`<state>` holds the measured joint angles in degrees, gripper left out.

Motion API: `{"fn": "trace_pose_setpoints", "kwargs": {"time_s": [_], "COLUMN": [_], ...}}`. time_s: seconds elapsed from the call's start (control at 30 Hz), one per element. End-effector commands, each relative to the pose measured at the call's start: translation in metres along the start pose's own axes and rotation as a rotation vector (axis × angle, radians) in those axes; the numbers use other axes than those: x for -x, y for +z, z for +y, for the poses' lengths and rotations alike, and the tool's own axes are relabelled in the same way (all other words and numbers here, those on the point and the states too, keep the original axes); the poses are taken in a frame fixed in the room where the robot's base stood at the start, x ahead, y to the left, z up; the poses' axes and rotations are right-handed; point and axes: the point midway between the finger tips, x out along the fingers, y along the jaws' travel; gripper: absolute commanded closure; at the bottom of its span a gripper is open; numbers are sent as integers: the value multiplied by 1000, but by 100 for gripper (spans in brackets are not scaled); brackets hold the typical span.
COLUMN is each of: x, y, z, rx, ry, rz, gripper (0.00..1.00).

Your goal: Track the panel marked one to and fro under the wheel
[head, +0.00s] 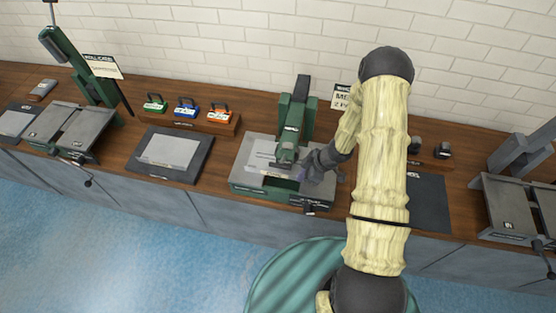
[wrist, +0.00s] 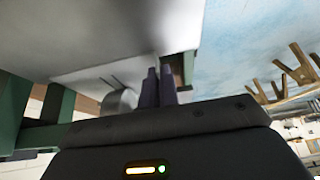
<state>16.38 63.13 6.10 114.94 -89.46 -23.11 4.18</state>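The green machine (head: 293,118) stands mid-bench, its head over a grey bed (head: 252,176). The wheel is hard to make out in the head view; a grey rounded part in the wrist view (wrist: 120,101) may be it. A thin pale panel (head: 263,157) lies on the bed beside the machine's head; its marking is too small to read. My gripper (head: 303,172) is at the right front of the bed. In the wrist view its two dark purple fingers (wrist: 159,86) are close together at a pale sheet edge. Whether they pinch it is unclear.
A grey plate on a dark mat (head: 169,152) lies left of the machine, with a wooden rack (head: 190,119) of coloured blocks behind. Other presses stand far left (head: 70,131) and far right (head: 508,207). My arm hides bench to the right.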

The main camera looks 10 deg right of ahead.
Motion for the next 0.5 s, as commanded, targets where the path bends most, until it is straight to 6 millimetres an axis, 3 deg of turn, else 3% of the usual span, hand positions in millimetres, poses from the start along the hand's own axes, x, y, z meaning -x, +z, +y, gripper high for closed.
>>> {"fn": "trace_pose_setpoints", "kwargs": {"time_s": [0.23,0.37,0.5], "x": [0,0,0], "y": [0,0,0], "z": [0,0,0], "rx": [1,1,1], "ry": [0,0,0], "rz": [0,0,0], "gripper": [100,72,72]}}
